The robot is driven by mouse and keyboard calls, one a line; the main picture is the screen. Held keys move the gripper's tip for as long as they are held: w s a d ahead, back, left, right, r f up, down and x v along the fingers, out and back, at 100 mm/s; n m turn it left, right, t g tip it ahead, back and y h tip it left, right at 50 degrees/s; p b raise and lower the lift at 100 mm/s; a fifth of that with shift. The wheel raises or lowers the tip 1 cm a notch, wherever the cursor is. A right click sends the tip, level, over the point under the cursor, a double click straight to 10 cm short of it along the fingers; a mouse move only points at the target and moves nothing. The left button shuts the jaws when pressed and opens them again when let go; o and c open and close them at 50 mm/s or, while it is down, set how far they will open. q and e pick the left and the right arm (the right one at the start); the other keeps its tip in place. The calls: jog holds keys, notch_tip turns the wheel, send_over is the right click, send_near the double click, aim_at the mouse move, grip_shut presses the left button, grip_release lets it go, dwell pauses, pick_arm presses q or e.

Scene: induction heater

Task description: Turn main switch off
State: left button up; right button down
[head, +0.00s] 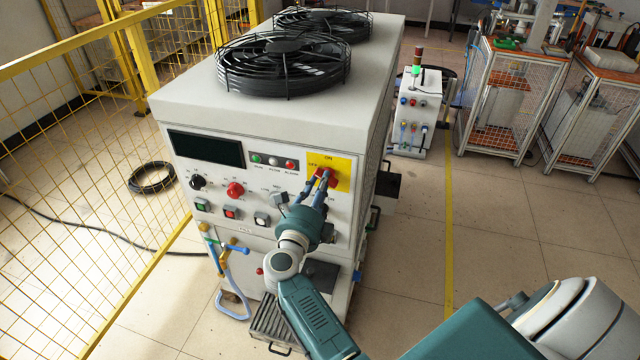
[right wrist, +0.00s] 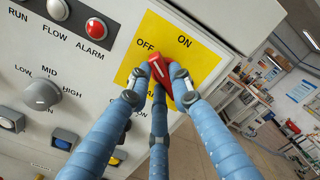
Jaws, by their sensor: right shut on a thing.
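The main switch is a red rotary handle (right wrist: 160,70) on a yellow plate (right wrist: 205,60) marked OFF and ON, at the upper right of the heater's front panel. In the head view the red handle (head: 324,174) shows partly behind my fingers on the yellow plate (head: 343,167). My right gripper (head: 320,180) reaches up to it. In the right wrist view the blue fingers of my right gripper (right wrist: 158,80) are closed around the handle. My left gripper is not in view.
The white heater cabinet (head: 250,226) carries black fans (head: 284,66) on top. A red knob (head: 235,189) and several buttons sit left of the switch. A yellow mesh fence (head: 70,200) stands at left. Open floor (head: 500,220) lies at right.

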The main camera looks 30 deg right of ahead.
jog(key=shift+f, duration=0.1)
jog(key=c, duration=1.5)
grip_release()
jog(key=shift+c, duration=0.2)
